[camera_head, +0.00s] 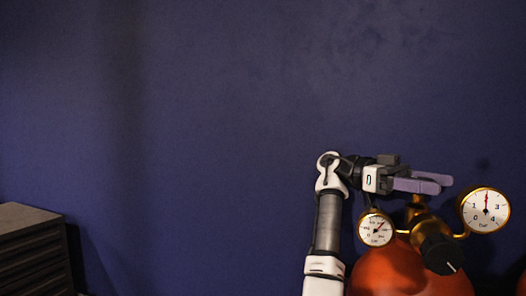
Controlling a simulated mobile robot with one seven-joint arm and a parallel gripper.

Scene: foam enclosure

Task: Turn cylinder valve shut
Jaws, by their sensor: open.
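A red-orange gas cylinder (392,274) stands at the lower right, only its rounded top showing. A brass valve body (419,211) sits on it, with a black round knob (441,255) bearing a white line on its front. A smaller gauge (376,229) is on the left and a larger gauge (485,210) on the right. My gripper (446,184) is open and empty, its grey-purple fingers level and pointing right. In the picture it lies just above the brass valve body, between the gauges. I cannot tell whether it touches anything.
A dark slatted cabinet (30,250) stands at the lower left, away from my arm. A plain dark blue wall (200,110) fills the back. The space left of my arm and above it is clear. Another red surface (521,283) shows at the right edge.

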